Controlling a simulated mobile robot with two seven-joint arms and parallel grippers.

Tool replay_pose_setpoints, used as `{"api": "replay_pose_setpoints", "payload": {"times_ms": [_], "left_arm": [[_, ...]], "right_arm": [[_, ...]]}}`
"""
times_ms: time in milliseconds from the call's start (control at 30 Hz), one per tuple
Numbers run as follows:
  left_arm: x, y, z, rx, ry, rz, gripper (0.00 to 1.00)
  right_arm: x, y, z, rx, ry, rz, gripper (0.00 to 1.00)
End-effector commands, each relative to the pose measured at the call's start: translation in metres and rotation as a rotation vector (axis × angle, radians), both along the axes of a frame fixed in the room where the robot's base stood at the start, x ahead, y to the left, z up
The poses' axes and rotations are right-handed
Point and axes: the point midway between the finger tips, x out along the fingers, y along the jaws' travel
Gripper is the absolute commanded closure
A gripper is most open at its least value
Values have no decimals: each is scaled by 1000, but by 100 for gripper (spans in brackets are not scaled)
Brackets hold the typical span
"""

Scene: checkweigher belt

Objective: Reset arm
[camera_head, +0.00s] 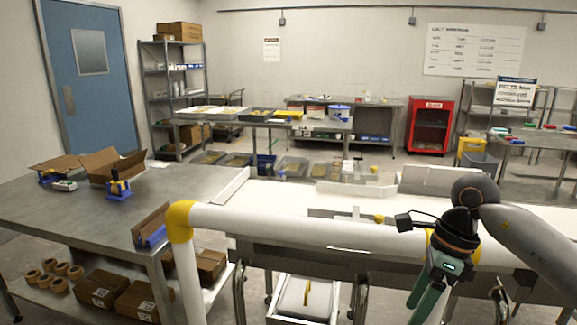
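My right arm comes in from the right edge, grey with a dark wrist. My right gripper (430,292) hangs below the wrist in front of the white rail, pointing down and slightly left. Its lower end is near the bottom edge, and I cannot tell whether its fingers are apart. I see nothing clearly held in it. My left arm and gripper are not in view. The white belt (285,197) runs behind the rail.
A white rail (300,223) with yellow joints crosses in front of the belt. A steel table (100,212) at left carries an open cardboard box (112,165) and blue holders. Boxes and tape rolls lie on its lower shelf. A white drawer or bin (303,298) sits under the belt.

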Motion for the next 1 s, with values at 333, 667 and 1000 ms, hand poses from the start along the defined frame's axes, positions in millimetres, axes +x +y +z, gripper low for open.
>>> {"api": "replay_pose_setpoints", "payload": {"times_ms": [333, 667, 1000], "left_arm": [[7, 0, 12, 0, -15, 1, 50], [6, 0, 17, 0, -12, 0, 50], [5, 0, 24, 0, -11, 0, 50]], "right_arm": [[-48, 155, -30, 667, 248, -69, 28], [-58, 221, 2, 1288, 621, -472, 28], [-19, 184, -27, 1725, 1061, -1202, 28]]}}
